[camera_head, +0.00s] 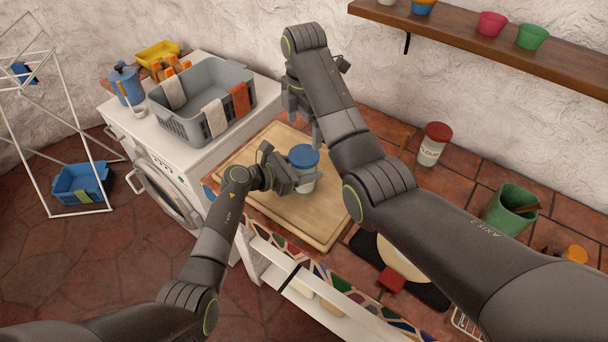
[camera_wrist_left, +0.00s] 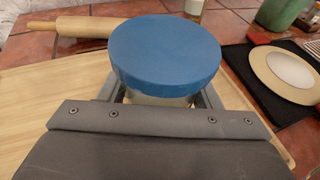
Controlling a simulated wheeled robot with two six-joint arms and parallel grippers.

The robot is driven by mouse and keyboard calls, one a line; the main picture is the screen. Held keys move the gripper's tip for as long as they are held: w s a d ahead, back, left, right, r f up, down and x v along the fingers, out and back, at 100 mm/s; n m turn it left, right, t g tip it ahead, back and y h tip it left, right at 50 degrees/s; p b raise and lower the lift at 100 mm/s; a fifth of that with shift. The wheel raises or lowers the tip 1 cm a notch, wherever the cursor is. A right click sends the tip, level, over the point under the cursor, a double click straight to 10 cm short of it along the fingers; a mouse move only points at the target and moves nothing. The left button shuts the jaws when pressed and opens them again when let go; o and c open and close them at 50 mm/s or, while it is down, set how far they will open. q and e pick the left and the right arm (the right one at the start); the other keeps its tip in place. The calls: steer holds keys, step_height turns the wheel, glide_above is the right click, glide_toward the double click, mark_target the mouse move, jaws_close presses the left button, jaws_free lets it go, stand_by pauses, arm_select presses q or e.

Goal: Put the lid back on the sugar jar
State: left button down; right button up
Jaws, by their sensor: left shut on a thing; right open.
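The sugar jar (camera_head: 306,184) is a pale jar standing on the wooden board. Its blue lid (camera_head: 304,155) rests on top and looks level; I cannot tell how firmly it sits. My left gripper (camera_head: 291,180) is shut around the jar's body below the lid. In the left wrist view the blue lid (camera_wrist_left: 165,50) covers the jar's mouth, with a strip of the jar (camera_wrist_left: 160,99) showing under it between the fingers. My right gripper (camera_head: 303,118) is open and empty, above and behind the jar, apart from the lid.
The wooden board (camera_head: 325,228) has bare room around the jar. A rolling pin (camera_wrist_left: 90,28) lies behind it. A red-lidded flour jar (camera_head: 432,150), a green pot (camera_head: 508,212) and a plate (camera_wrist_left: 288,72) stand right. A grey basket (camera_head: 190,122) sits left on the washer.

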mark_target(304, 154)
steer(key=shift+f, duration=3.95)
steer(key=c, duration=1)
steer(key=o, duration=1.1)
steer(key=shift+o, duration=0.2)
step_height(304, 154, up, 8)
steer(key=shift+f, duration=0.25)
arm_select(q)
steer(key=shift+c, duration=1.9)
jaws_free()
